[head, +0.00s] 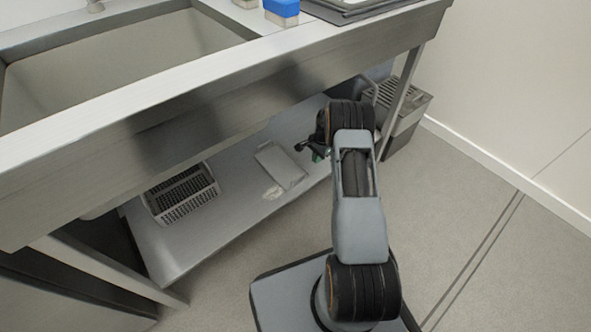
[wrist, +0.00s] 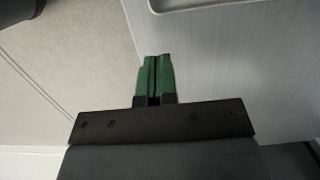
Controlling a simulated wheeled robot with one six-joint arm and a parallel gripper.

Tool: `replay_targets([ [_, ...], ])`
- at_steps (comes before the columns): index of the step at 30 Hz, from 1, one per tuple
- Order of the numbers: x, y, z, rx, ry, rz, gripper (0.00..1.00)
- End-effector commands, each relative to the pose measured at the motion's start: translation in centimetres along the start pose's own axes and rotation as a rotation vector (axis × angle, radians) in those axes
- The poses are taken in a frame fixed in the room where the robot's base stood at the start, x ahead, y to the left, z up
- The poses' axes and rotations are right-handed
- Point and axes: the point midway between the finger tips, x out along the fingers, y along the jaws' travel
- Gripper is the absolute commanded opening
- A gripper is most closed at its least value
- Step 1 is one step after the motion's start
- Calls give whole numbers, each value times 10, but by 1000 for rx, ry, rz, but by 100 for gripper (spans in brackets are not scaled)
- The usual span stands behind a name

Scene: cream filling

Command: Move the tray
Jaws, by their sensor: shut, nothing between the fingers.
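A flat light-grey tray (head: 279,165) lies on the lower shelf under the sink counter. A stack of dark flat trays (head: 355,8) sits on the counter top at the upper edge of the head view. My gripper (head: 308,150) is at the shelf's front edge, just right of the light-grey tray and apart from it. In the wrist view the green fingertips (wrist: 156,62) of my gripper are together with nothing between them. A pale rim (wrist: 190,4) at the top of the wrist view looks like part of the light-grey tray; the rest is cut off.
A grey basket (head: 181,194) stands on the lower shelf (head: 230,205) to the left. A grey bin (head: 404,115) is at the right, behind a table leg (head: 402,90). The floor (head: 455,210) at the right is clear.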

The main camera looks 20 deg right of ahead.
Motion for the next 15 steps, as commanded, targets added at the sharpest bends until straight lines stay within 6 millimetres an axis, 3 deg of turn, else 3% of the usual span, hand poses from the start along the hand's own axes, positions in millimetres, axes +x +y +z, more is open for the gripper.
replay_targets([
  [15,17,3,86,9,1,-3,0],
])
